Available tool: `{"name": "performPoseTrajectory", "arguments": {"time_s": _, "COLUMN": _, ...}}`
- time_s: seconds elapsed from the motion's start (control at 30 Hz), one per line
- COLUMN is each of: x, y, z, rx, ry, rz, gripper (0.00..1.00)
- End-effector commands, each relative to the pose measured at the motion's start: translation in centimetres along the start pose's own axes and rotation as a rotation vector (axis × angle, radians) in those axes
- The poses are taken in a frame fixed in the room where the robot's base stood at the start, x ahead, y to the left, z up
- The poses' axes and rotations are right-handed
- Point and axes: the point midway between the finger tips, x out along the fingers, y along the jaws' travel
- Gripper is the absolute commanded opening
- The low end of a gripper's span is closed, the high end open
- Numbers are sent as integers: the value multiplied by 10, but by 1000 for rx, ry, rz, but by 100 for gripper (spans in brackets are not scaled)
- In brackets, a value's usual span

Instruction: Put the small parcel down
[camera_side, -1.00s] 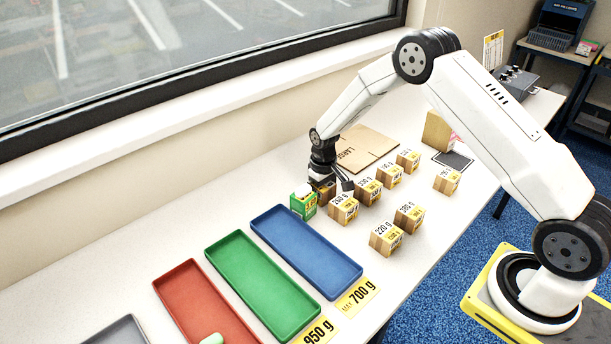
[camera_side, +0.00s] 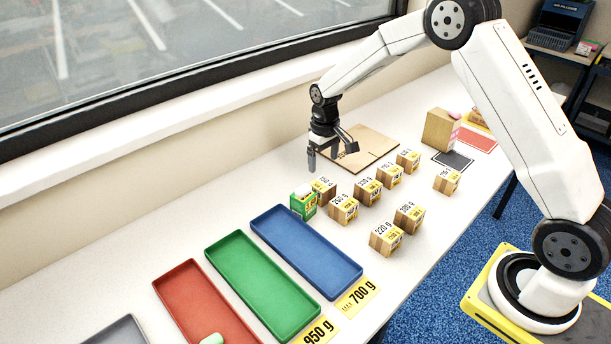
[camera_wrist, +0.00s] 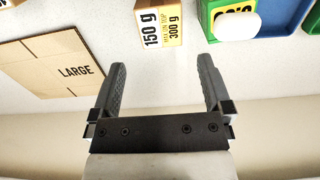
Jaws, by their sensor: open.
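A small cardboard parcel (camera_side: 325,191) stands upright on the white table, close beside a green box (camera_side: 303,204). In the wrist view the parcel (camera_wrist: 160,22) reads 150 g, max on top 300 g, and lies ahead of the fingertips, apart from them. My gripper (camera_side: 331,158) is open and empty, raised above the table behind the parcel. Its two spread fingers also show in the wrist view (camera_wrist: 162,75). The green box (camera_wrist: 212,14) there has a white rounded thing (camera_wrist: 237,26) on top.
Several weight-marked parcels (camera_side: 384,237) stand to the right. Blue (camera_side: 345,277), green (camera_side: 255,296) and red (camera_side: 195,307) trays lie in front. A flat LARGE carton (camera_side: 365,145) and a taller box (camera_side: 440,130) are behind. Bare table lies left of the green box.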

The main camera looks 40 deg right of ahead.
Motion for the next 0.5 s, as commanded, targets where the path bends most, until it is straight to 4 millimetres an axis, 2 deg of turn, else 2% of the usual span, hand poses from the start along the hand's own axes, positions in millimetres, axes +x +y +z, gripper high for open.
{"name": "performPoseTrajectory", "arguments": {"time_s": 0.2, "x": -13, "y": 0, "z": 0, "rx": 0, "ry": 0, "rz": 0, "gripper": 100}}
{"name": "performPoseTrajectory", "arguments": {"time_s": 0.5, "x": -14, "y": 0, "z": 0, "rx": 0, "ry": 0, "rz": 0, "gripper": 100}}
